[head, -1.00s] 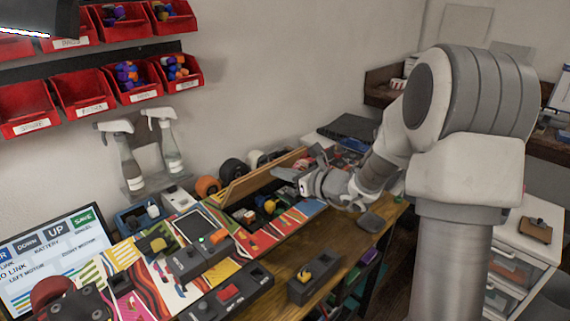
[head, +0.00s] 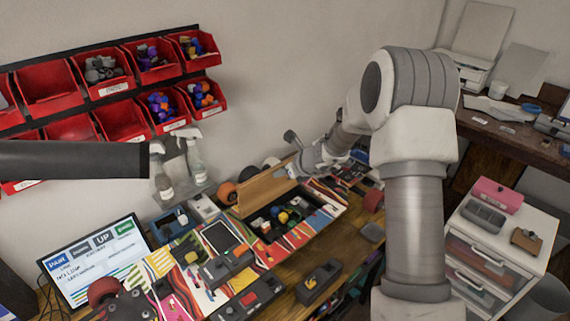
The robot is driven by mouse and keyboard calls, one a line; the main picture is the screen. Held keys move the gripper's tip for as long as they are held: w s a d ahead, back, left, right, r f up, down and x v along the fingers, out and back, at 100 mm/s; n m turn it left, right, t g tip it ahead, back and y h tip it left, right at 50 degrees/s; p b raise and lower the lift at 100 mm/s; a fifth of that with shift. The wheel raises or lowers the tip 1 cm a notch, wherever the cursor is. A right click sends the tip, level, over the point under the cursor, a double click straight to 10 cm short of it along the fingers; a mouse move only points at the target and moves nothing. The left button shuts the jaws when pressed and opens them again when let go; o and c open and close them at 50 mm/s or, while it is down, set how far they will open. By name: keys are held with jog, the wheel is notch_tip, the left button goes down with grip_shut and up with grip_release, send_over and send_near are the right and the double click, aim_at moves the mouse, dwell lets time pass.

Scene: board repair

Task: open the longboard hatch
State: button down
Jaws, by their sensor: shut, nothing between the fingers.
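The longboard (head: 205,262) lies on the workbench with a bright striped deck. Its hatch (head: 265,192), a wooden-looking lid, stands tilted up along the back edge of an open compartment. Inside the compartment are several small parts (head: 284,217), coloured yellow, blue and red. My gripper (head: 293,168) is at the hatch's upper right end, behind the compartment. It appears shut and holds nothing. It is close to the hatch edge; I cannot tell whether they touch.
Red bins (head: 120,122) hang on the wall at the left, with spray bottles (head: 178,180) below. A monitor (head: 95,262) stands at the bench's left. A drawer cabinet (head: 490,250) stands at right.

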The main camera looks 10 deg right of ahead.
aim_at(269, 168)
jog(key=shift+w+a+r+g+p, duration=0.35)
jog(key=shift+w+r+p, duration=0.2)
jog(key=shift+p, duration=0.55)
jog(key=w+a+p, duration=0.1)
jog(key=p, duration=0.1)
jog(key=w+a+p, duration=0.1)
jog(key=w+p, duration=0.1)
jog(key=shift+w+a, duration=0.2)
jog(key=shift+w, duration=0.05)
jog(key=shift+w+a+f+p, duration=0.15)
jog(key=shift+w+a+p, duration=0.25)
jog(key=shift+w+p, duration=0.2)
